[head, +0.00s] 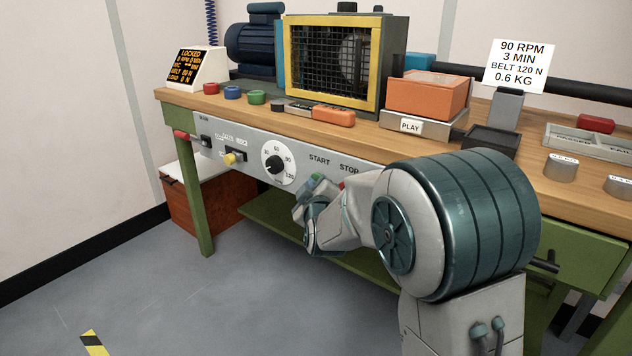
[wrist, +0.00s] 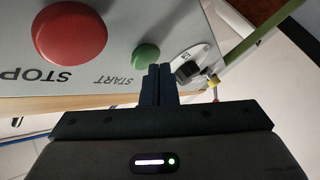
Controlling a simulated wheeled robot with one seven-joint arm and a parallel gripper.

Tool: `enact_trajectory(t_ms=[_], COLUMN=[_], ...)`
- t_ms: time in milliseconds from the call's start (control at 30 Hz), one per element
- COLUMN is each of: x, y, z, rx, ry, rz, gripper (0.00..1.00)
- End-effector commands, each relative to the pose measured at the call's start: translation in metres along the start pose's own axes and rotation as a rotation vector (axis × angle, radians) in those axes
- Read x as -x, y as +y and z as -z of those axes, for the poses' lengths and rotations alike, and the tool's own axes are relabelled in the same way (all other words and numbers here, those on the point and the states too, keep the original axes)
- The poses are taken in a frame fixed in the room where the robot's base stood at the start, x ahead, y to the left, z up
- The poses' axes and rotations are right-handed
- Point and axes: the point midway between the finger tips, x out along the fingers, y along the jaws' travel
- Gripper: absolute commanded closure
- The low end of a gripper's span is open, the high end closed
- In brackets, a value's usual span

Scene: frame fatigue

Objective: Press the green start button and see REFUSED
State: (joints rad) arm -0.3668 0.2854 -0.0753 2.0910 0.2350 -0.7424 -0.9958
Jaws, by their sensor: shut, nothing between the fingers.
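The green START button (wrist: 146,57) is on the grey front panel (wrist: 120,78), which appears upside down in the wrist view. The shut, empty fingertips of my gripper (wrist: 159,70) are just below and right of the button in that view. A small gap shows in the picture; I cannot tell the depth between them. In the head view my wrist partly covers the area under the START label (head: 319,160). The display box (head: 195,70) at the bench's back left shows LOCKED in orange letters; its smaller lines are hard to read.
The large red STOP button (wrist: 70,30) is close to the left of START in the wrist view. A speed dial (head: 279,164) and a yellow-tipped switch (head: 233,158) are further left on the panel in the head view. A caged machine (head: 335,62) stands on the bench.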

Motion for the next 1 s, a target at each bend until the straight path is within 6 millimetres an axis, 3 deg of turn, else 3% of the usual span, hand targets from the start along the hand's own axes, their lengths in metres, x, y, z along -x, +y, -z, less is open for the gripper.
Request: enact_trajectory(t_ms=[1000], x=[-0.006], y=[0.0045], z=[-0.0041], rx=[0.001], ry=[0.001], rz=[-0.001], gripper=[1.0])
